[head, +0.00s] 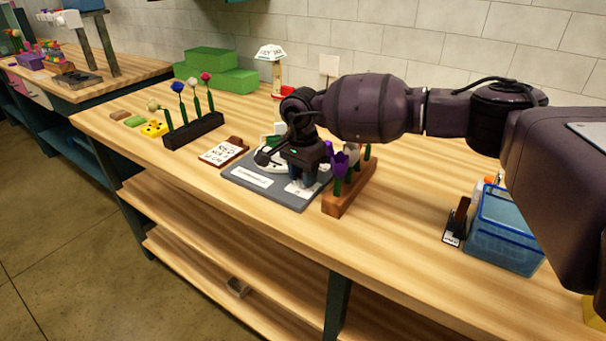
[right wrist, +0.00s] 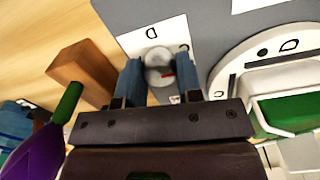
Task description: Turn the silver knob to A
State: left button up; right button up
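The silver knob (right wrist: 158,67) shows in the right wrist view as a round disc with a red mark pointing right. It sits on a white card (right wrist: 130,42) with small letters I cannot read surely. The card is on a grey board (head: 275,193). My right gripper (head: 304,183) reaches down over the board's right part and hides the knob in the head view. In the right wrist view, my right gripper (right wrist: 160,76) has its fingers either side of the knob, with a narrow gap showing on both sides. My left gripper is not in view.
A wooden block (head: 350,193) with purple and white flowers stands close to the right of the board. A white dial (right wrist: 228,75) with a green part is beside the knob. A blue bin (head: 503,232) stands further right. A dark flower holder (head: 193,131) is at left.

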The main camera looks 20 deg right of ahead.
jog(key=c, duration=0.3)
jog(key=shift+c, duration=0.2)
